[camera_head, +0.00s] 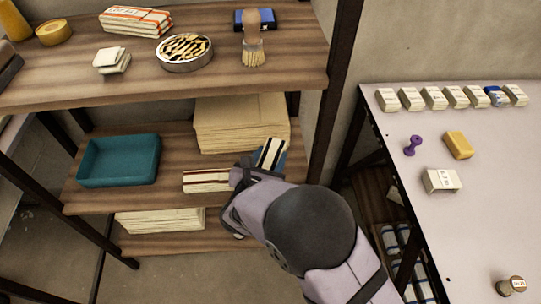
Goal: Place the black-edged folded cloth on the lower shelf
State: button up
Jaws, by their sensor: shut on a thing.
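The folded cloth (271,153), cream with black edge bands and some blue beside it, sits tilted at my gripper (250,172). My gripper is shut on it, over the right front of the middle shelf (160,198). My wrist and arm hide part of the cloth's lower side. I cannot tell whether it touches the shelf. The bottom shelf (150,243) lies below, with its right end hidden behind my arm.
A cream cloth with a dark red-brown band (206,181) lies just left of my gripper. A large cream stack (235,124) stands behind, and a teal tray (120,160) at left. Cream cloths (160,220) fill part of the bottom shelf. The upper shelf (230,75) overhangs.

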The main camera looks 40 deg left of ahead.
jog(key=shift+f+b, duration=1.8)
jog(key=shift+f, duration=1.1)
jog(key=shift+f+b, duration=0.55)
jog(key=shift+f, duration=0.05)
jog(key=o, duration=1.4)
jog(key=shift+s, duration=0.1)
jog(key=shift+v, duration=3.6)
jog(key=shift+r, duration=0.1)
